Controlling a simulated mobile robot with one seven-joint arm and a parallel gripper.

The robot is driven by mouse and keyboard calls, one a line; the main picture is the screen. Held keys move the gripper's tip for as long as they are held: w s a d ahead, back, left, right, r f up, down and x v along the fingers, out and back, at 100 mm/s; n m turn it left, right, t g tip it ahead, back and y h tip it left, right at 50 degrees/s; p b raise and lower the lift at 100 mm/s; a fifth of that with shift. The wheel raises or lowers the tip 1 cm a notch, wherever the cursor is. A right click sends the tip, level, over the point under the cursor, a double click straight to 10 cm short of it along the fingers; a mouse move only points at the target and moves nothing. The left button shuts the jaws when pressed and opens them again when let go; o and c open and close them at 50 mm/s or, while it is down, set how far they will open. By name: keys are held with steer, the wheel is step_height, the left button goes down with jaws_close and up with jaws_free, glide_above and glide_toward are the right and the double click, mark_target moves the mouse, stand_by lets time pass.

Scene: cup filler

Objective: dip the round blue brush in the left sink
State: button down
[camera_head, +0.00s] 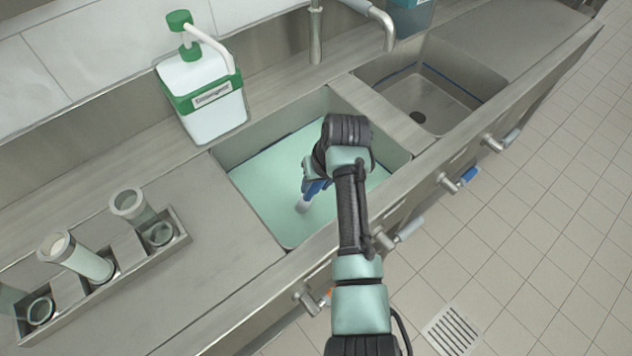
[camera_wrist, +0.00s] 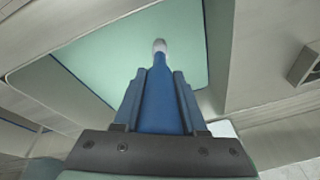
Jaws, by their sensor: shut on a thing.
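My gripper (camera_wrist: 158,105) is shut on the blue handle of the round blue brush (camera_wrist: 158,88). In the head view the brush (camera_head: 303,205) points down from my gripper (camera_head: 316,184), over the left sink (camera_head: 232,157). Its pale tip (camera_head: 302,206) is at or just above the green liquid; I cannot tell if it touches. In the wrist view the pale tip (camera_wrist: 160,46) shows against the green liquid (camera_wrist: 110,60). My arm hides part of the sink's right side.
A white detergent bottle (camera_head: 215,118) with a green pump stands behind the left sink. The right sink (camera_head: 437,85) is empty, with a drain. A metal rack (camera_head: 183,236) with clear tubes (camera_head: 77,258) is at the left. Taps (camera_head: 316,40) stand behind the sinks.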

step_height(320, 180, up, 19)
steer(key=p, duration=1.6)
steer(key=shift+f+p, duration=0.15)
steer(key=shift+p, duration=0.25)
steer(key=shift+f, duration=0.1)
